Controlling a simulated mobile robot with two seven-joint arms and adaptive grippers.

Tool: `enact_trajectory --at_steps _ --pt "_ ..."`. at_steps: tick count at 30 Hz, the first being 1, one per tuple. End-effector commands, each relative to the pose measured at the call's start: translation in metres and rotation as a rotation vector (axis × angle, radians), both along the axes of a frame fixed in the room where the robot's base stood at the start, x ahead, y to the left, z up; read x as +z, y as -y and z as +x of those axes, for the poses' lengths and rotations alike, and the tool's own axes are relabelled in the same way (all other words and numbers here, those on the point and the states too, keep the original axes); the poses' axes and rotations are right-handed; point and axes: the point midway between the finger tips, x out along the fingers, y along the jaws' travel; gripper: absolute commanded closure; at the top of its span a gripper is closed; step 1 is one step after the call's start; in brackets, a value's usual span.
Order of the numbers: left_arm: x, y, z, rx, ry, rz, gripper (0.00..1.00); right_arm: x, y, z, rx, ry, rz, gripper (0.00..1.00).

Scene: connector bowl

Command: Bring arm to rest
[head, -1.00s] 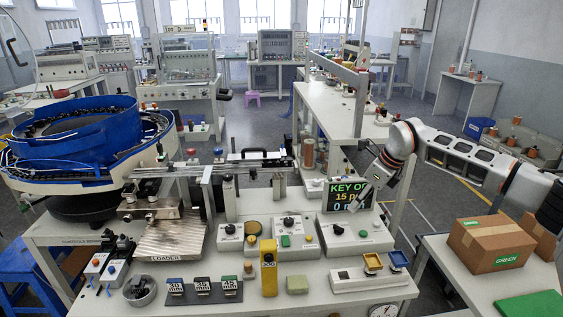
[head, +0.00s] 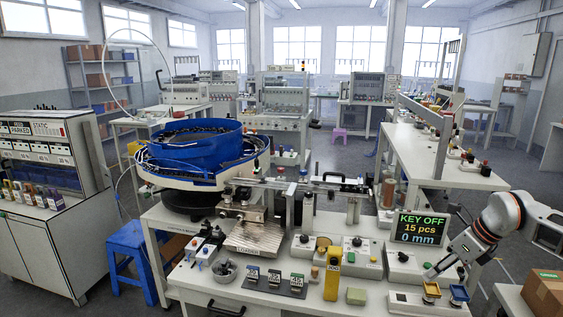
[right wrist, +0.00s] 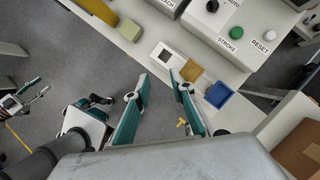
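My right arm comes in from the right in the head view. Its gripper (head: 432,274) is above the front right of the workbench, just above the yellow tray (head: 431,290) and blue tray (head: 459,294). In the right wrist view, the two teal fingers (right wrist: 162,88) stand apart with nothing between them. A small yellow T-shaped piece (right wrist: 182,124) shows by the right finger; I cannot tell what it rests on. My left gripper is not in the head view. A small teal-and-white part at the left of the wrist view may be it, but its state is unclear.
The display (head: 421,227) reads KEY OFF, 15 pcs, 0 mm. Control boxes (head: 362,258) and a yellow post (head: 332,275) stand on the bench. A blue bowl feeder (head: 200,143) stands behind left. A cardboard box (head: 546,294) is at the right edge.

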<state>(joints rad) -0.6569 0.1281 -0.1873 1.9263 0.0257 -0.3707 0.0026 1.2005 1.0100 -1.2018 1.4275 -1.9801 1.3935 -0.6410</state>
Motion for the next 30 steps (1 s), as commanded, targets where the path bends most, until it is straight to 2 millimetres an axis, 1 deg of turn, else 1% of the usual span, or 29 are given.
enact_trajectory --at_steps 1,5,6,8,9,10,11,12,15,18,21,24,26,29,30 --pt "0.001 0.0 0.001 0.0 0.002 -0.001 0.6 -0.011 -0.023 -0.003 0.019 -0.006 0.047 0.76" --pt "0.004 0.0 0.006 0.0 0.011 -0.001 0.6 -0.032 -0.087 -0.013 0.052 -0.021 0.198 0.76" --pt "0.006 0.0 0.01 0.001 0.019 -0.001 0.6 -0.038 -0.11 -0.018 0.058 -0.028 0.256 0.76" --pt "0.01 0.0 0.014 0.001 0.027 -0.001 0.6 -0.047 -0.145 -0.027 0.062 -0.043 0.353 0.76" --pt "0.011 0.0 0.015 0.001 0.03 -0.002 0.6 -0.051 -0.172 -0.034 0.062 -0.056 0.43 0.76" --pt "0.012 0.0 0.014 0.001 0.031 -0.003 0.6 -0.054 -0.191 -0.04 0.057 -0.068 0.491 0.76" --pt "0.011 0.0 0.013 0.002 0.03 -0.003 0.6 -0.056 -0.211 -0.047 0.047 -0.082 0.556 0.76" --pt "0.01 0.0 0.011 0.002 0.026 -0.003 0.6 -0.057 -0.235 -0.055 0.032 -0.098 0.641 0.76" --pt "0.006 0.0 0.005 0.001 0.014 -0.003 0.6 -0.054 -0.285 -0.074 -0.037 -0.15 0.856 0.76" --pt "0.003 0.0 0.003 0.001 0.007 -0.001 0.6 -0.048 -0.321 -0.088 -0.141 -0.211 1.063 0.76" --pt "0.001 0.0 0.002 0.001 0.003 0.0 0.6 -0.043 -0.341 -0.098 -0.281 -0.281 1.26 0.76" --pt "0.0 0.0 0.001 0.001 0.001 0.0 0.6 -0.043 -0.348 -0.104 -0.455 -0.356 1.442 0.76" --pt "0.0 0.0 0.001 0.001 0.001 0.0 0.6 -0.047 -0.346 -0.106 -0.574 -0.402 1.541 0.76" --pt "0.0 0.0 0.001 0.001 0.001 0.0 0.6 -0.061 -0.334 -0.11 -0.798 -0.482 1.689 0.76" --pt "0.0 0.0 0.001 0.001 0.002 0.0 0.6 -0.071 -0.327 -0.112 -0.896 -0.514 1.739 0.76"
